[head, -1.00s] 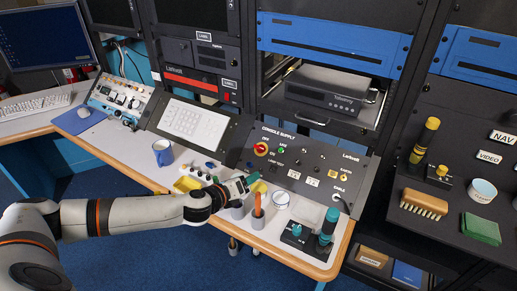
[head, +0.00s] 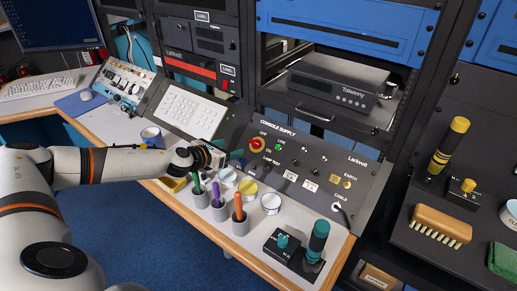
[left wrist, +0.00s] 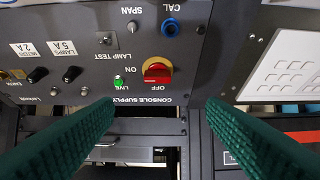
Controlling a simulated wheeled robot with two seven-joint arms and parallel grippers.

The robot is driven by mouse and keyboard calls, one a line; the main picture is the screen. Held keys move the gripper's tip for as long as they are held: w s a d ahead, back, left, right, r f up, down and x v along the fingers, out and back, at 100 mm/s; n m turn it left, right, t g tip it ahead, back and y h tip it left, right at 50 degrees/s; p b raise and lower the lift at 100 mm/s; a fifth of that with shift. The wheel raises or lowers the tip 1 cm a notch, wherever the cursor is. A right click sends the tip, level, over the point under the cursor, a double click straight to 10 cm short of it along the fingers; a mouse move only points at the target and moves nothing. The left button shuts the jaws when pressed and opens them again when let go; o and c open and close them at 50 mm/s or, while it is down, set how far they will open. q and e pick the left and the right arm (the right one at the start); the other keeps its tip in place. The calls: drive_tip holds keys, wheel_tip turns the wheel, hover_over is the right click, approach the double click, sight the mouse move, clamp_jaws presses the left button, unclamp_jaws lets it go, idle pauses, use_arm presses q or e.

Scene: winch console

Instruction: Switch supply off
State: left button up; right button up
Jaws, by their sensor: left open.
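The red supply knob (head: 261,144) sits on a yellow plate on the sloping black console panel (head: 325,180), with OFF and ON marked beside it. It also shows in the left wrist view (left wrist: 157,70), upside down; which mark it points at is hard to tell. The green LIVE lamp (left wrist: 118,81) beside it looks lit. My left gripper (head: 220,157) is just left of the knob in the head view, apart from it. In the left wrist view its green fingers (left wrist: 155,112) are wide open and empty, with the knob ahead between them. My right gripper is out of view.
Pen cups (head: 220,209) and round tubs stand on the desk below the panel. A teal-handled tool (head: 317,242) and a small black box stand at the front right. A tilted keypad (head: 188,110) lies left of the panel. Small toggles and sockets surround the knob.

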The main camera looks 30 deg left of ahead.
sight(253, 143)
use_arm(q)
drive_tip(key=x, duration=0.9)
drive_tip(key=b+x, duration=0.1)
drive_tip(key=x, duration=0.3)
drive_tip(key=shift+d+f, duration=0.2)
drive_tip(key=shift+f, duration=0.2)
drive_tip(key=shift+c, duration=0.4)
drive_tip(key=c, duration=0.9)
